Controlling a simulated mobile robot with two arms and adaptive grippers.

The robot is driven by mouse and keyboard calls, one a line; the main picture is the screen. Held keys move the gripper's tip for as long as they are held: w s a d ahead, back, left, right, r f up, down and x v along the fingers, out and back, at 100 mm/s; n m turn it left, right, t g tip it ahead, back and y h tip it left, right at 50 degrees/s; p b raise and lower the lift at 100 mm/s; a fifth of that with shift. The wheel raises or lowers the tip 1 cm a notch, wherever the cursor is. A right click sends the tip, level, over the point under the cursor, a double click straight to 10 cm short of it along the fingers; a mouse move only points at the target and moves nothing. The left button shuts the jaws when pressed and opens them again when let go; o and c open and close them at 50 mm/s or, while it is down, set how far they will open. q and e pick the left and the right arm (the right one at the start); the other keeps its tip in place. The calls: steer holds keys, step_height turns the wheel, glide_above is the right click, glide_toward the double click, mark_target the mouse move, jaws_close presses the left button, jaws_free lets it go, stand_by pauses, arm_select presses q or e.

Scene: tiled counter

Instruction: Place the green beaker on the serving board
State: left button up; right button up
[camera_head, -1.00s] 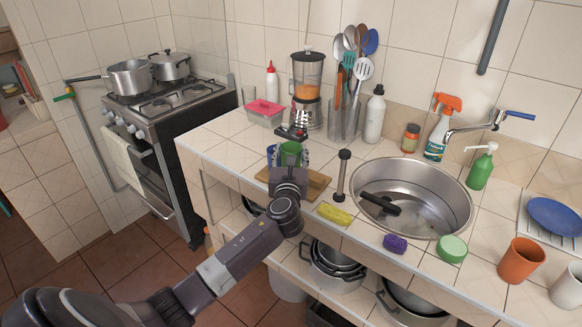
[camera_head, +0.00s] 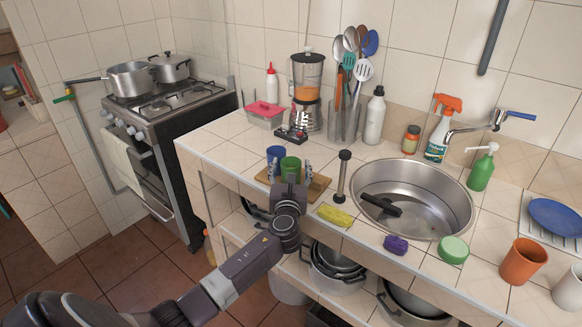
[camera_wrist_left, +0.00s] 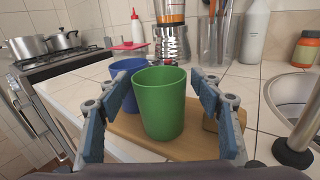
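The green beaker (camera_head: 290,167) stands upright on the wooden serving board (camera_head: 320,184) near the counter's front edge. In the left wrist view the beaker (camera_wrist_left: 160,105) is in front of me, its base on the board (camera_wrist_left: 126,125). My left gripper (camera_head: 292,172) is open at the beaker's near side. In the wrist view its fingers (camera_wrist_left: 162,88) are spread, one on each side of the beaker, with visible gaps between. Its palm lies below the view. My right gripper is not in view.
A blue cup (camera_head: 275,153) stands just behind and left of the beaker. A dark upright plunger-like tool (camera_head: 343,175) stands right of the board, before the sink (camera_head: 415,180). A yellow sponge (camera_head: 335,215) lies at the front edge. A blender (camera_head: 306,95) and utensil holder (camera_head: 345,122) stand behind.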

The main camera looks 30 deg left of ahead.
arm_select(q)
steer(key=shift+r, duration=0.15)
steer(key=shift+s+d, duration=0.15)
steer(key=shift+s, duration=0.1)
steer(key=v, duration=1.1)
steer(key=shift+s+b, duration=0.2)
steer(key=shift+b, duration=0.2)
steer(key=shift+d, duration=0.15)
